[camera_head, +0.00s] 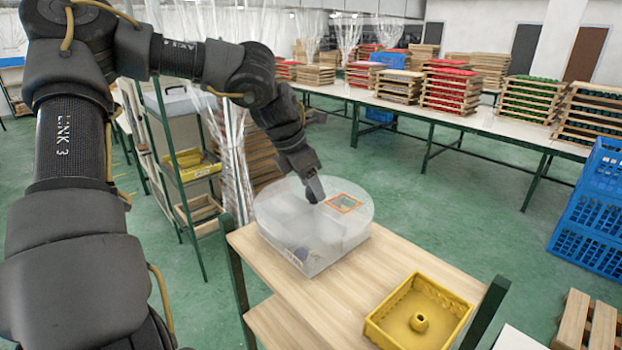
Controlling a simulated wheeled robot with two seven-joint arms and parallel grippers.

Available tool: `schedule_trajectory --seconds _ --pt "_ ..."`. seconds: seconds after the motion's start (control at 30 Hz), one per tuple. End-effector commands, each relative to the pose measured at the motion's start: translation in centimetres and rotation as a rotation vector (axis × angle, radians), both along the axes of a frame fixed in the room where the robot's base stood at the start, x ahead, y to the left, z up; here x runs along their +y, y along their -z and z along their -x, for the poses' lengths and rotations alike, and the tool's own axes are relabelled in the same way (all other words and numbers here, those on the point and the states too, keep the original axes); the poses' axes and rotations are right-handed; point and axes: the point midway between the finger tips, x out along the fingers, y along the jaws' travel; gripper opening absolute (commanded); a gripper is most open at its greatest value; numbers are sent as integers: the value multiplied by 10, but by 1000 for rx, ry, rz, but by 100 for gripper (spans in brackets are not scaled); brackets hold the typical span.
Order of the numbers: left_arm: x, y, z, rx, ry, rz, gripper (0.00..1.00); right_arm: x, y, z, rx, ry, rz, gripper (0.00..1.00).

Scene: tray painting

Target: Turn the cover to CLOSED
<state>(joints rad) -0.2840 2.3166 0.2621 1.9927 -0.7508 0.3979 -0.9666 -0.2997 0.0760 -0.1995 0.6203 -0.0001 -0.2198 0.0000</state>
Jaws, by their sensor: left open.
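A translucent, round-topped cover (275,212) sits on a frosted, see-through container (318,262) at the back of a wooden table (350,310). An orange square outline (345,203) shows on the right part of the cover, with a greenish patch inside it. My left gripper (315,192) points down over the middle of the cover, just left of the orange outline. It is open, and its fingers look close together from this angle. I cannot tell whether the fingertips touch the cover. My right gripper is out of view.
A yellow tray (455,297) with a small raised ring stands at the table's front right. Green metal posts (487,312) rise at the table's corners. Shelves (172,150) stand behind on the left, and blue crates (590,215) on the right. Bare table top lies between container and tray.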

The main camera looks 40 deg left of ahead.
Motion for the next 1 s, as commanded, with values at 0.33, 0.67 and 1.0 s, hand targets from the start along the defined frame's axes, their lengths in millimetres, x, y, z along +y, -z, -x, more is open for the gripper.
schedule_trajectory --seconds 0.33,0.67,1.0 --pt "-1 6 -2 -1 0 1 55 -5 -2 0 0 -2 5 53" --pt "-1 6 -2 -1 0 0 16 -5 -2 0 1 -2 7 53" --pt "0 6 -2 -1 5 0 0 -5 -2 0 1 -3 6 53"
